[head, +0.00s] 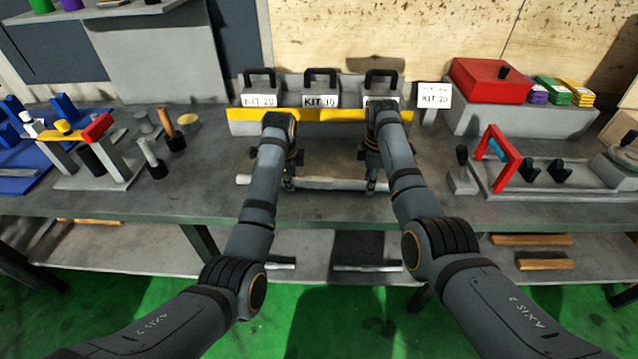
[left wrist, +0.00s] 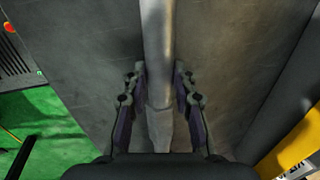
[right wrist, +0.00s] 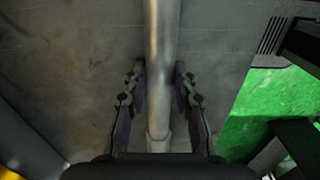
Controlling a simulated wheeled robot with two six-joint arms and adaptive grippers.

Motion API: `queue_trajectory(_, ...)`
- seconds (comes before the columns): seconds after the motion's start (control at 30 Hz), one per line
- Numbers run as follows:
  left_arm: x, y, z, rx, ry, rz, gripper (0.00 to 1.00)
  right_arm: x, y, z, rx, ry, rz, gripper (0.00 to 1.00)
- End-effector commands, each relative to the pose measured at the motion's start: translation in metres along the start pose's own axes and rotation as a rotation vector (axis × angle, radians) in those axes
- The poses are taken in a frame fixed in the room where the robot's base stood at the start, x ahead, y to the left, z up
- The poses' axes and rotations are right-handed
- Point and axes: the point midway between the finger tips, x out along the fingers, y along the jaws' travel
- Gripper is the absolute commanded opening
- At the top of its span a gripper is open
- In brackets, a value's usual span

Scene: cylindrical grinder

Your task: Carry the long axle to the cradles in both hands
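The long axle (head: 330,183), a pale grey metal bar, lies left to right on the grey workbench, near its front edge. My left gripper (head: 288,182) is over its left part, and my right gripper (head: 372,182) is at its right part. In the left wrist view the axle (left wrist: 157,45) runs between the open fingers (left wrist: 158,82), with a gap on each side. In the right wrist view the axle (right wrist: 161,45) also runs between open fingers (right wrist: 158,82). I cannot say for certain which things are the cradles; blue upright blocks (head: 63,106) stand at the far left.
A yellow-fronted rack (head: 325,115) with black-handled kit weights stands behind the axle. Left are a red-and-yellow-topped fixture (head: 95,160) and upright handled tools (head: 152,160). Right are a red frame (head: 500,160) and a red box (head: 490,80). A lower shelf (head: 310,250) holds bars.

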Motion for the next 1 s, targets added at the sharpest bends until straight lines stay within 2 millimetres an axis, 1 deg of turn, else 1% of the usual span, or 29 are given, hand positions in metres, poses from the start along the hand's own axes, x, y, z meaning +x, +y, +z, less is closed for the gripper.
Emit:
queue_trajectory(0.03, 0.0, 0.0, 0.0, 0.0, 0.0, -0.001, 0.0, 0.0, 0.0, 0.0, 0.0, 0.0, 0.001, 0.16)
queue_trajectory(0.13, 0.0, 0.0, 0.0, 0.0, 0.0, -0.001, 0.0, 0.0, 0.0, 0.0, 0.0, 0.0, 0.001, 0.02)
queue_trajectory(0.17, 0.0, 0.0, 0.0, 0.0, 0.0, -0.001, 0.0, 0.0, 0.0, 0.0, 0.0, 0.0, 0.001, 0.0)
queue_trajectory(0.57, -0.001, 0.0, 0.0, 0.0, -0.001, -0.001, 0.0, -0.001, 0.001, 0.0, 0.001, 0.0, 0.002, 0.0)
queue_trajectory(0.6, -0.004, -0.003, 0.0, 0.0, 0.0, -0.009, 0.0, -0.005, 0.002, 0.0, 0.001, 0.001, 0.008, 0.0)
queue_trajectory(0.83, -0.011, -0.005, 0.0, 0.0, 0.0, -0.008, 0.0, -0.011, 0.002, 0.0, 0.001, 0.001, 0.008, 0.0)
queue_trajectory(1.0, -0.025, -0.009, 0.0, 0.0, 0.0, -0.008, 0.0, -0.026, 0.002, 0.0, 0.001, 0.001, 0.008, 0.0)
